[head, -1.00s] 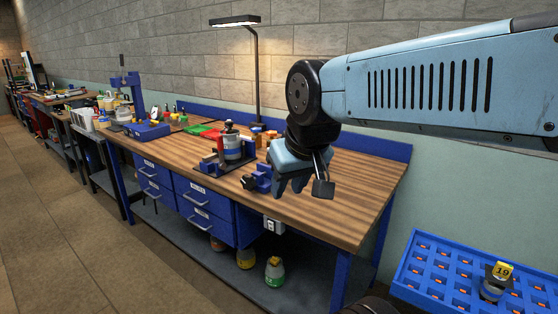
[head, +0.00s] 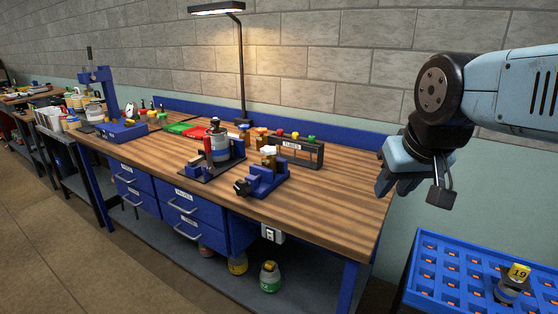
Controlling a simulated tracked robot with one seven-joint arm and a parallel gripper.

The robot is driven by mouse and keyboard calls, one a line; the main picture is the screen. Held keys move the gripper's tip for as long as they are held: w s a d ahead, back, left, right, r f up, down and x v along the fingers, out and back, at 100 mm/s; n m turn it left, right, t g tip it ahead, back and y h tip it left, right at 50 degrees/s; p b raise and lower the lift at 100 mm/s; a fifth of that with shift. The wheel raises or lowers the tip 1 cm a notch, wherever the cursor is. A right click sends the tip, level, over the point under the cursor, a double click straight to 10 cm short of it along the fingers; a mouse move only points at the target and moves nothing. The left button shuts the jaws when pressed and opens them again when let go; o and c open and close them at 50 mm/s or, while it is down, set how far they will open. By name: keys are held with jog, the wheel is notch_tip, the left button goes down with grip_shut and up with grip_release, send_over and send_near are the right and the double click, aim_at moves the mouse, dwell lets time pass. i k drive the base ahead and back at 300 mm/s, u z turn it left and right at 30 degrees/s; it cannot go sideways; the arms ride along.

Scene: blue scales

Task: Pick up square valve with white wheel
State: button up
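A small brass-coloured piece with a whitish top (head: 268,154), which looks like the valve with the white wheel, sits at the blue vise (head: 264,182) on the workbench. It is too small to tell whether its body is square or whether the vise jaws clamp it. My gripper (head: 398,190) hangs in the air at the right, beyond the bench's right end in the picture and well apart from the valve. I see nothing held in it, but its finger gap is not clear.
A black stand with a grey and red device (head: 216,148) is left of the vise. A tube rack (head: 300,152) stands behind it. A tall lamp (head: 242,70) rises at the back. A blue crate (head: 440,262) is at lower right. The bench's right end (head: 350,200) is clear.

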aim_at(270, 162)
jog(key=u, duration=0.1)
jog(key=k, duration=1.2)
jog(key=u, duration=0.25)
jog(key=i, duration=1)
jog(key=z, duration=0.05)
jog(key=k, duration=0.5)
jog(key=u, duration=0.55)
jog(key=i, duration=1.45)
jog(key=u, duration=0.25)
